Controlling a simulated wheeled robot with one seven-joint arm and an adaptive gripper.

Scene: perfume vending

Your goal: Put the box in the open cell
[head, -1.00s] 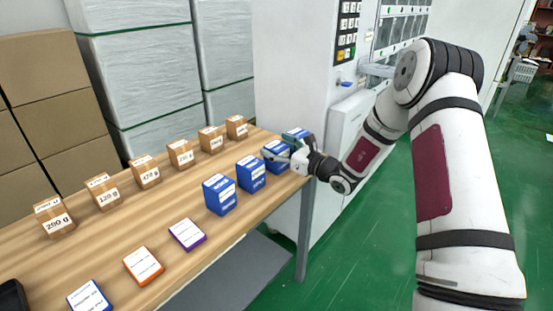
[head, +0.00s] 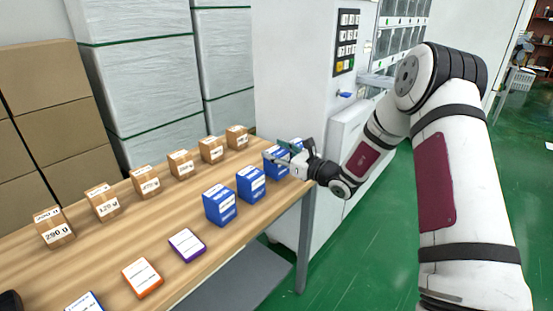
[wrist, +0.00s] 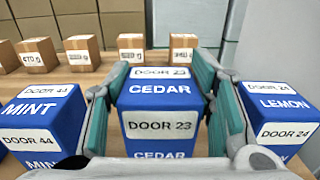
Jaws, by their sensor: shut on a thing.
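My gripper (wrist: 155,115) is shut on the blue box labelled CEDAR, DOOR 23 (wrist: 158,90). Its teal fingers press on the left and right sides of this box. The box looks upright. In the head view my gripper (head: 284,156) is at the right end of the table, partly hiding the blue boxes there. I cannot tell whether the held box still touches the table. The vending machine (head: 290,75) stands behind the table's right end, with a keypad and rows of cells (head: 402,35). A pale flap (head: 376,80) sticks out below the cells; I cannot tell which cell is open.
A blue MINT box (wrist: 42,115) stands close on the left and a blue LEMON box (wrist: 275,115) close on the right. Several brown boxes (head: 145,180) line the table's (head: 100,260) back. Green floor (head: 390,235) is clear right of the table.

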